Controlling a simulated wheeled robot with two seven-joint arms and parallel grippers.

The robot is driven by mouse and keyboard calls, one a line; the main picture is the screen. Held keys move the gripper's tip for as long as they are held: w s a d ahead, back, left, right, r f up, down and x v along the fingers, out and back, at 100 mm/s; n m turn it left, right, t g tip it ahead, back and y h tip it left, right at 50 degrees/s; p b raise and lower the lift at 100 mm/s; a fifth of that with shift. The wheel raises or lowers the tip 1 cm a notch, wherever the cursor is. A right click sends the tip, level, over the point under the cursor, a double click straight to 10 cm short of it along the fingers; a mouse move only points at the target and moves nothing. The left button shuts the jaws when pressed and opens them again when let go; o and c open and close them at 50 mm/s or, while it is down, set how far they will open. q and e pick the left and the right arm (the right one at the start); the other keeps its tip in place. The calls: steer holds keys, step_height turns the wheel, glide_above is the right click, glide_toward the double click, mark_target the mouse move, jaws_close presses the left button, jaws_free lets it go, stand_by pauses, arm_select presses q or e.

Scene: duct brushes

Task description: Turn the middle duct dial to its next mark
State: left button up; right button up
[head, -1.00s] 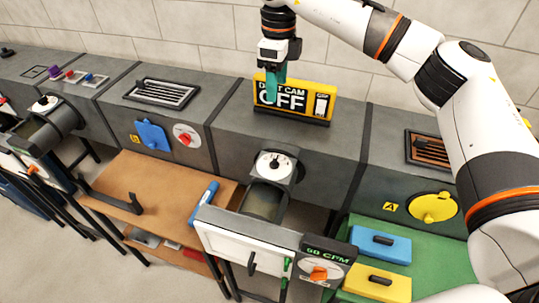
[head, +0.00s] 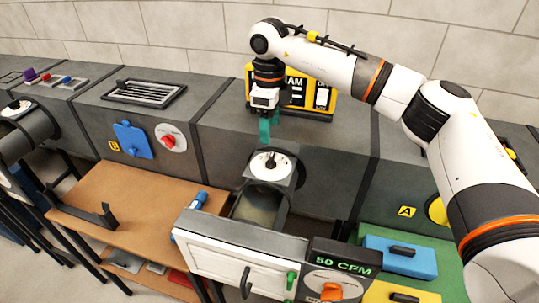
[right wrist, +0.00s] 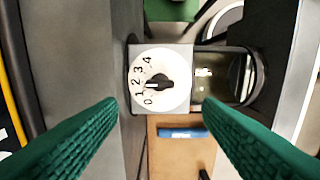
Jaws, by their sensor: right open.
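The middle duct dial (head: 270,165) is a white disc with a black knob on a grey plate above the duct's open round pipe. In the right wrist view the dial (right wrist: 160,80) shows marks 0 to 4 along its left side. Its knob points roughly left, near 1 or 2; I cannot tell exactly which. My right gripper (head: 267,130) has green fingers and hangs a little above and behind the dial, apart from it. In the right wrist view its fingers (right wrist: 160,112) are spread wide with nothing between them. My left gripper is not in view.
A yellow and black sign (head: 318,90) stands on the duct right behind my right gripper. A white panel box with a 50 CFM readout (head: 343,262) is in front of the pipe. A blue cylinder (head: 190,216) lies on the wooden shelf (head: 130,200).

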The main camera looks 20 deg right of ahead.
mark_target(270, 157)
step_height(270, 157, down, 9)
steer(key=shift+p, duration=0.55)
steer(key=c, duration=1)
steer(key=shift+f+n+b, duration=0.15)
steer(key=shift+n+b, duration=1.1)
steer(key=shift+n, duration=0.25)
steer(key=shift+n+b, duration=0.45)
steer(key=shift+n, duration=0.75)
steer(key=shift+r, duration=0.2)
steer(key=o, duration=1)
